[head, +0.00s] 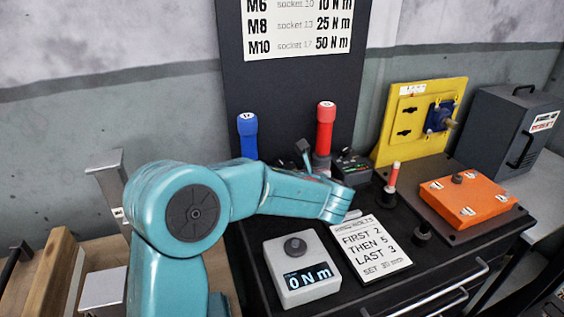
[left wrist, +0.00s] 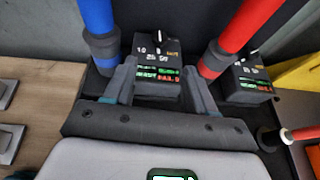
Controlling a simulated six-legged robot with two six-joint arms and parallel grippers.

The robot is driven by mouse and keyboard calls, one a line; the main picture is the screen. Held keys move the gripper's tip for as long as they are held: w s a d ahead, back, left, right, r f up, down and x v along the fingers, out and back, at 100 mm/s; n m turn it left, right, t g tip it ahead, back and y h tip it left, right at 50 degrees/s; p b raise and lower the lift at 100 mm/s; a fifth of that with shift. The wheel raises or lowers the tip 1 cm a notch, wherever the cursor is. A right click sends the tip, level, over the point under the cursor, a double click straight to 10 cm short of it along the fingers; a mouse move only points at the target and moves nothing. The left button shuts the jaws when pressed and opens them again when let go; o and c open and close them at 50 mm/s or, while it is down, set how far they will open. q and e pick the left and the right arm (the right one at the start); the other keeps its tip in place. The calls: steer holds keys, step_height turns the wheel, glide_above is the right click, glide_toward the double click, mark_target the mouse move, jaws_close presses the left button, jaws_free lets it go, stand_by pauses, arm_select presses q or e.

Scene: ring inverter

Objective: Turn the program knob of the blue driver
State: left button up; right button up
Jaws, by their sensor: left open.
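The blue driver (head: 247,135) stands upright at the back left of the black bench; its lower part is hidden behind my left arm. In the left wrist view its blue shaft (left wrist: 97,18) is at upper left. A black control box (left wrist: 157,85) with a small display and a knob (left wrist: 157,37) with a white mark stands just right of it. My left gripper (left wrist: 160,68) is open, its two dark fingers spread either side of the box's lower front, short of the knob. In the head view my arm largely hides the gripper and this box.
A red driver (head: 325,125) stands to the right, with its own control box (head: 352,167). A grey torque meter (head: 300,272) and a printed card (head: 370,247) lie in front. An orange box (head: 466,202) and a yellow fixture (head: 405,115) are further right.

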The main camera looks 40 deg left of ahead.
mark_target(281, 162)
arm_select(q)
steer(key=p+x, duration=0.1)
steer(key=x, duration=1.2)
steer(key=shift+w+a+f, duration=0.1)
steer(key=shift+a+f, duration=0.05)
steer(key=shift+a, duration=0.05)
